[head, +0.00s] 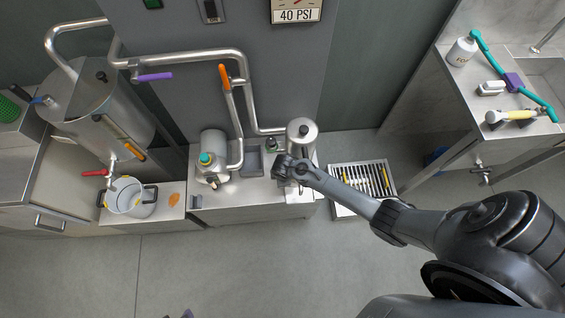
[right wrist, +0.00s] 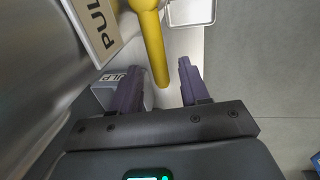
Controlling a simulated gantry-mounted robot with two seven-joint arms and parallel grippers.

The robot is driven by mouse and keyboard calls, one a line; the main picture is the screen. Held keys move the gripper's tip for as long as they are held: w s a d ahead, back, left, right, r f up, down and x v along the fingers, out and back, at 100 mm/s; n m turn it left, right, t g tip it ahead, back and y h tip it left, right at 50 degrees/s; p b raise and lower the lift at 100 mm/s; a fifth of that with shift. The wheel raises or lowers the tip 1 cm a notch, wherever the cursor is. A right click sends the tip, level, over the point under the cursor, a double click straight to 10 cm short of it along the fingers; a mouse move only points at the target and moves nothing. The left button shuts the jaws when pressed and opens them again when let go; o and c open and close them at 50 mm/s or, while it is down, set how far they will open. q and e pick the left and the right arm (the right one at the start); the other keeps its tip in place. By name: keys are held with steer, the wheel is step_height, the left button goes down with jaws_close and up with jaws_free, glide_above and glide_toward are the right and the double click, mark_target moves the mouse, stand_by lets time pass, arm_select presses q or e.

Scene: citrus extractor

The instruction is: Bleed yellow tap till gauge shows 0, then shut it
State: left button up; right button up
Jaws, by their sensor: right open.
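The yellow tap handle (right wrist: 152,40) shows in the right wrist view as a thick rod. Its lower end lies between the two fingers of my right gripper (right wrist: 163,78), with gaps on both sides. The right gripper is open and also shows in the head view (head: 283,168), in front of the steel canister (head: 301,132); the yellow tap is hidden there. The gauge (head: 305,3) is cut off at the top edge, so its needle cannot be read; a 40 PSI label (head: 294,16) is under it. Small dark tips (head: 186,313) at the bottom edge may be my left gripper.
A PULP sign (right wrist: 97,30) and steel wall stand close left of the right fingers. A floor drain tray (head: 345,205) lies right of the bench. Pipes with a purple handle (head: 155,77) and an orange handle (head: 224,77) run behind. The front floor is clear.

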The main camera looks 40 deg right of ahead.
jaws_close()
steer(key=shift+r, duration=0.1)
stand_by(0.4)
steer(key=s+n+y+p, duration=0.2)
steer(key=s+n+p, duration=0.3)
steer(key=n, duration=0.7)
steer(key=shift+s+n, duration=0.3)
steer(key=shift+s, duration=1)
steer(key=shift+a, duration=0.1)
